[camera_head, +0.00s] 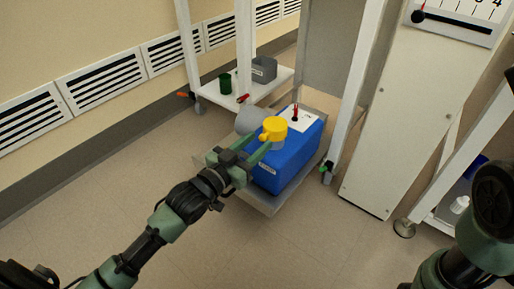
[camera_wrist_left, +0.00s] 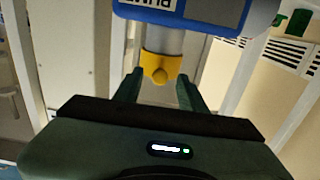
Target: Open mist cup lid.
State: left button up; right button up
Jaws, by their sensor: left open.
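The yellow mist cup lid (camera_head: 275,127) sits on top of a short grey cup on the front side of the blue pump (camera_head: 290,160). In the left wrist view the lid (camera_wrist_left: 161,65) has a rounded knob facing me and looks closed on the grey cup (camera_wrist_left: 165,40). My left gripper (camera_head: 261,141) is open, with its fingers pointing at the lid. In the left wrist view the lid appears between and just beyond the fingertips (camera_wrist_left: 160,82); I cannot tell whether they touch it. My right gripper is out of view.
The pump stands on a low grey cart (camera_head: 262,198). A grey cylinder (camera_head: 250,121) is beside the pump. A white shelf (camera_head: 222,110) behind holds a green cup (camera_head: 225,83) and a grey container (camera_head: 264,69). A white cabinet (camera_head: 410,110) stands at right. Floor in front is clear.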

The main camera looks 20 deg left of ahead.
pick_arm(q)
jog(key=shift+w+d, duration=0.15)
jog(key=shift+w, duration=0.15)
grip_shut()
dwell(1.3)
